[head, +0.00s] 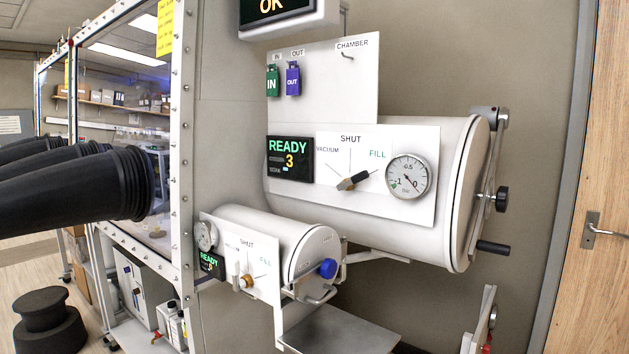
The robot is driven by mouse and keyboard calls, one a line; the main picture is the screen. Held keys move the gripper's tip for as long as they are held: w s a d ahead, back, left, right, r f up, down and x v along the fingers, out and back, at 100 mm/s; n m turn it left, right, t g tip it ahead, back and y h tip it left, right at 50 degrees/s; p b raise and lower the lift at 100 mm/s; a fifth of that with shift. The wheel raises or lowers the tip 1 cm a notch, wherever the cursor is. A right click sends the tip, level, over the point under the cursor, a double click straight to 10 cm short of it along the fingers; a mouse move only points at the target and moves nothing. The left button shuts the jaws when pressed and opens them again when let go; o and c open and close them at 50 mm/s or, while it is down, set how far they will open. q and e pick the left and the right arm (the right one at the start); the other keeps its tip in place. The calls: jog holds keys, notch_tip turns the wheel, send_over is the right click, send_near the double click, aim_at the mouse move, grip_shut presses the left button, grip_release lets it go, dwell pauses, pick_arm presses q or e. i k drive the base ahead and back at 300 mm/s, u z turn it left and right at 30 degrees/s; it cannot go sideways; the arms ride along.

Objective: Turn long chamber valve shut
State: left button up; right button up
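The long chamber (457,215) is the large white cylinder on the wall at the right. Its valve (353,181) sits on a white front panel (422,214) marked VACUUM at left, SHUT at top and FILL at right. The valve's black-tipped handle points right and slightly up, toward the FILL side, not up at SHUT. A round gauge (408,177) is right of the valve, and a black display (290,159) left of it reads READY 3. Neither of my grippers is in view.
A smaller chamber (285,237) with its own valve (246,281) and blue knob (327,268) is below left. Black glove sleeves (80,190) stick out from the glove box at left. A crank handle (493,248) projects at the long chamber's right end. A door (595,180) stands far right.

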aim_at(362, 176)
jog(key=u, duration=0.2)
jog(key=i, duration=0.85)
jog(key=z, duration=0.5)
